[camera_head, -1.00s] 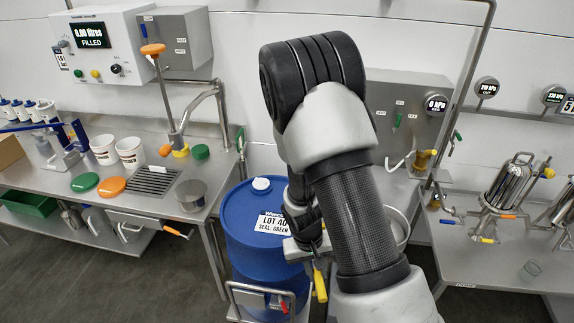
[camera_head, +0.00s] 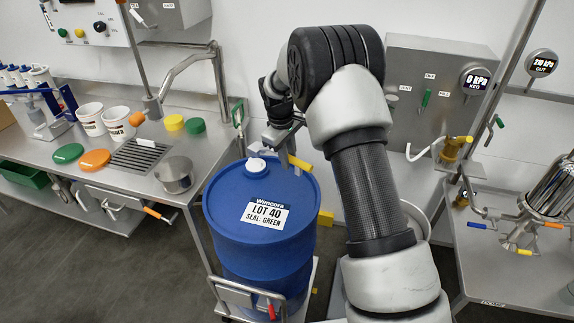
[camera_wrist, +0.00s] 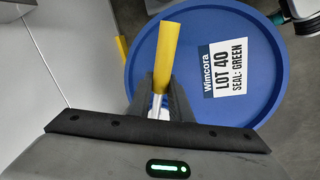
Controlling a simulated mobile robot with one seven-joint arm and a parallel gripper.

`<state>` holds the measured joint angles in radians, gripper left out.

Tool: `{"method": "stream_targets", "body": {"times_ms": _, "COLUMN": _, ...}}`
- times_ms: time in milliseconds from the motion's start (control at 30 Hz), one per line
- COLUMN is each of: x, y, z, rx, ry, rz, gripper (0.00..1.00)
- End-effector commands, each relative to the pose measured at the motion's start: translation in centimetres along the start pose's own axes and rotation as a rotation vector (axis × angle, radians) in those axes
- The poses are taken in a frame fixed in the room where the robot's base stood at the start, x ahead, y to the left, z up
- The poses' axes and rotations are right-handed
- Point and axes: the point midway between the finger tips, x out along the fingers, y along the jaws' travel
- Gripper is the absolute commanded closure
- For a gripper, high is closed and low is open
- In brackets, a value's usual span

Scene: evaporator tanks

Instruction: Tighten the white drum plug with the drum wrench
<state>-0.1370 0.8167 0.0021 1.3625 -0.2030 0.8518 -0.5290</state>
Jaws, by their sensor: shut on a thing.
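The blue drum (camera_head: 262,255) stands upright with a label reading LOT 40, SEAL: GREEN. The white plug (camera_head: 256,164) sits on its lid near the back rim. My gripper (camera_head: 284,152) is above the back right of the lid, just right of the plug. It is shut on the drum wrench, whose yellow handle (camera_head: 299,162) points right. In the wrist view the yellow handle (camera_wrist: 168,55) and a silver shaft show between the fingers (camera_wrist: 161,100). The wrench's working end is hidden, and I cannot tell whether it touches the plug. The plug does not show in the wrist view.
A steel bench (camera_head: 30,150) stands left with green and orange lids, white tubs and a steel pot (camera_head: 174,176). A grey box with a KEG gauge (camera_head: 476,82) is behind my arm. A wheeled cart (camera_head: 232,292) carries the drum. A yellow block (camera_head: 325,218) is at the drum's right.

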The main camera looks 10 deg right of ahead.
Motion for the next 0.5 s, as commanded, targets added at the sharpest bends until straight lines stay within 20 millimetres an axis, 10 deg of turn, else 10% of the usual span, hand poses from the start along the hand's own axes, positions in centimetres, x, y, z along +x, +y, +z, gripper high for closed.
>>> {"method": "stream_targets", "body": {"times_ms": 500, "x": -1.1, "y": 1.4, "z": -1.4, "rx": -0.086, "ry": 0.021, "rz": 0.003, "gripper": 1.0}}
